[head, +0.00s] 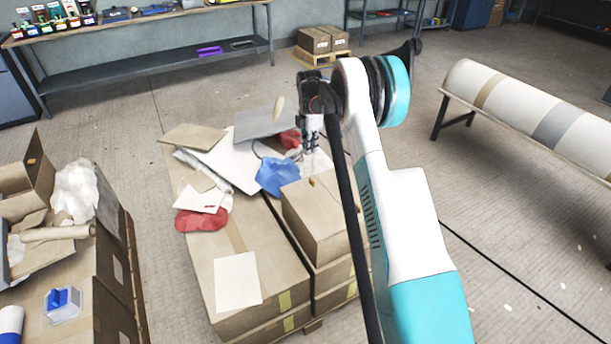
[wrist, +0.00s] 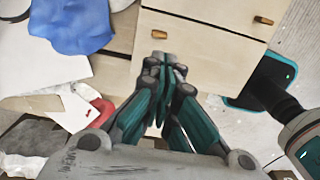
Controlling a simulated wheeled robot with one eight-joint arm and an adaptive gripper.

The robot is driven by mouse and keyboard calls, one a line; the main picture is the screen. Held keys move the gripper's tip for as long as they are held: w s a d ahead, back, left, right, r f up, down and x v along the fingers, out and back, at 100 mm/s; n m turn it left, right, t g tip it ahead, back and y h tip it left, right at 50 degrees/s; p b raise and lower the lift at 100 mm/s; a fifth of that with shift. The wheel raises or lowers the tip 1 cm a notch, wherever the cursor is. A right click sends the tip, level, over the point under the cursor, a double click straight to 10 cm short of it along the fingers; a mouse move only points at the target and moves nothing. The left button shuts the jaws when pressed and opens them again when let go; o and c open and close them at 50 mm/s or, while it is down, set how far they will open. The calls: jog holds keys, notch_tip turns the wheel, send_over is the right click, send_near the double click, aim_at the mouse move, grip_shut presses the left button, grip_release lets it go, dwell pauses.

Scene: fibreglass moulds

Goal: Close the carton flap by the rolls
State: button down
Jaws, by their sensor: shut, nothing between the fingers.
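A small brown carton (head: 318,220) sits on larger boxes in the middle of the head view. Its top looks flat there, partly behind my arm. In the wrist view, carton panels (wrist: 215,60) with small brown tabs lie just ahead of my fingers; a seam runs between them. A second carton (head: 22,180) at the far left has a raised flap with an orange tab, beside a brown paper roll (head: 58,233). My gripper (head: 311,150) is shut and empty, pointing down near the small carton's far end; its fingertips (wrist: 163,64) are at the panel's edge. Contact cannot be told.
Blue cloth (head: 277,175), red cloth (head: 202,220) and loose sheets lie on the large boxes (head: 215,275). A bench with a big striped roll (head: 530,105) stands at right. A worktable (head: 130,20) is at the back. Floor between is mostly clear.

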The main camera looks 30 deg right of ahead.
jog(key=b, duration=0.5)
send_over(310, 186)
jog(key=f, duration=1.3)
jog(key=shift+w+a+f, duration=0.15)
jog(key=shift+a, duration=0.1)
jog(key=shift+f, duration=0.2)
jog(key=shift+f, duration=0.1)
jog(key=shift+d+f, duration=0.15)
jog(key=shift+f, duration=0.5)
jog(key=shift+r, duration=0.1)
